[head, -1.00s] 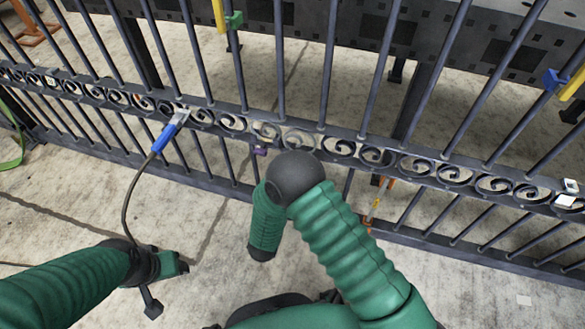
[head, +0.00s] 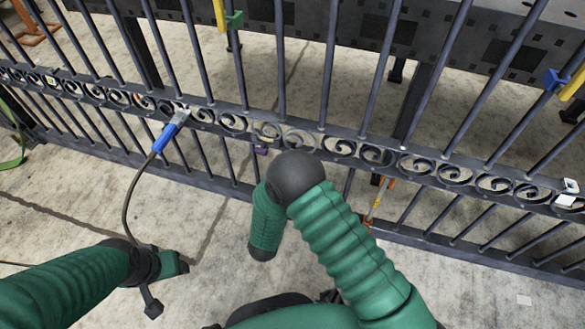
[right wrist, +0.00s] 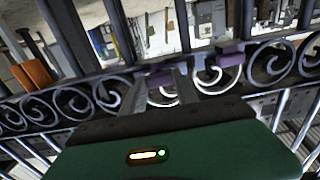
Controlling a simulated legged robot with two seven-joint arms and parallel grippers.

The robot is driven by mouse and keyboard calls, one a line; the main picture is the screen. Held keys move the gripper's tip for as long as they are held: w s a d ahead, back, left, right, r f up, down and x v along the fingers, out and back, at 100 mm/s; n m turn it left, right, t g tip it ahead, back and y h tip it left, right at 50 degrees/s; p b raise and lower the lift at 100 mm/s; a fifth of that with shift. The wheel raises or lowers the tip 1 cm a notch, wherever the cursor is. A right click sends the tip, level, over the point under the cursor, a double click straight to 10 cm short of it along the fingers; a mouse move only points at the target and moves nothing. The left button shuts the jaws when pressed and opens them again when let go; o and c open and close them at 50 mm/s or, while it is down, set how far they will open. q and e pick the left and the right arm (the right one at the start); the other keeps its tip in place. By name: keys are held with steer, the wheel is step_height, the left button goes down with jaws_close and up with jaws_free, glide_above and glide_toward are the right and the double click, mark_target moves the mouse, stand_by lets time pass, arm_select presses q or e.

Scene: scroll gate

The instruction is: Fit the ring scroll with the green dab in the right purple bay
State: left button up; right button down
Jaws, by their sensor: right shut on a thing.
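The gate (head: 200,104) carries a band of scrolls between two rails. Purple marks a bay, with purple patches on the rail (right wrist: 232,60) in the right wrist view; one purple bit (head: 261,150) shows below the band in the head view. My right gripper (right wrist: 166,92) is at the band, its fingers shut on a pale scroll (right wrist: 163,99) beside a purple patch. Another pale scroll (right wrist: 208,78) sits just right of the fingers. I cannot make out the green dab. In the head view my right arm hides this gripper. My left gripper (head: 168,266) hangs low, away from the gate; its jaws are unclear.
A blue-handled tool (head: 171,133) with a cable rests against the band at the left. A green clip (head: 235,20) and a blue clip (head: 553,79) sit on bars. Bars surround the band above and below; the floor in front is mostly clear.

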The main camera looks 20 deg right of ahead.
steer(key=shift+p+x, duration=0.5)
steer(key=shift+x, duration=0.65)
steer(key=shift+r, duration=0.1)
steer(key=shift+w, duration=0.1)
steer(key=c, duration=0.9)
jaws_free()
